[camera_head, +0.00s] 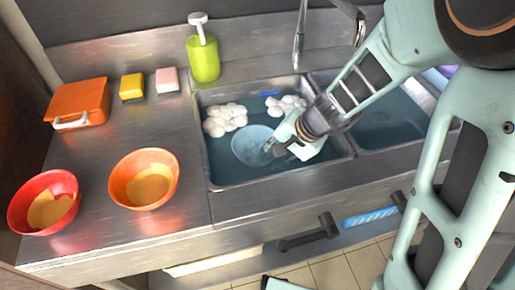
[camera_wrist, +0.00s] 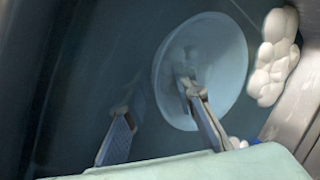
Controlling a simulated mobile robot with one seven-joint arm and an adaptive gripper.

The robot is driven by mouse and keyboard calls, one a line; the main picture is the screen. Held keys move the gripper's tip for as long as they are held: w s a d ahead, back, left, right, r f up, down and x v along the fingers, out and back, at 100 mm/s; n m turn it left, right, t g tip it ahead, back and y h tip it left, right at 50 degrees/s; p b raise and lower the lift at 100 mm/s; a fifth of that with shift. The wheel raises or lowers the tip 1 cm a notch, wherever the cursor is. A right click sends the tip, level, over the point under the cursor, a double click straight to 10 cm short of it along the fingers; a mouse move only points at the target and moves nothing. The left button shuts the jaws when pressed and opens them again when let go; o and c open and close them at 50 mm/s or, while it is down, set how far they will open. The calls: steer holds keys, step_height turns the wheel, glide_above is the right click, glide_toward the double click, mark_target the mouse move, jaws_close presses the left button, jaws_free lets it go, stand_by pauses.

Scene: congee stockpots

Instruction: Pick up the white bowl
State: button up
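The white bowl (camera_head: 246,141) lies in the left sink basin and looks pale blue under the water. It also shows in the wrist view (camera_wrist: 222,58), with its round opening facing the camera. My gripper (camera_head: 271,150) is in the basin at the bowl's right side. In the wrist view my gripper (camera_wrist: 155,98) is open, with a clear gap between its fingers. One finger overlaps the bowl's inside and the other is outside the rim, so the rim lies between them. I cannot tell whether either finger touches the bowl.
White foam clumps (camera_head: 224,119) float at the back of the basin (camera_head: 209,168). A faucet (camera_head: 299,45) hangs over it. On the left counter are a red bowl (camera_head: 20,207), an orange bowl (camera_head: 121,178), an orange box (camera_head: 85,98), sponges and a green soap bottle (camera_head: 204,62).

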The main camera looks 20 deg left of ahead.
steer(key=shift+c, duration=0.4)
jaws_close()
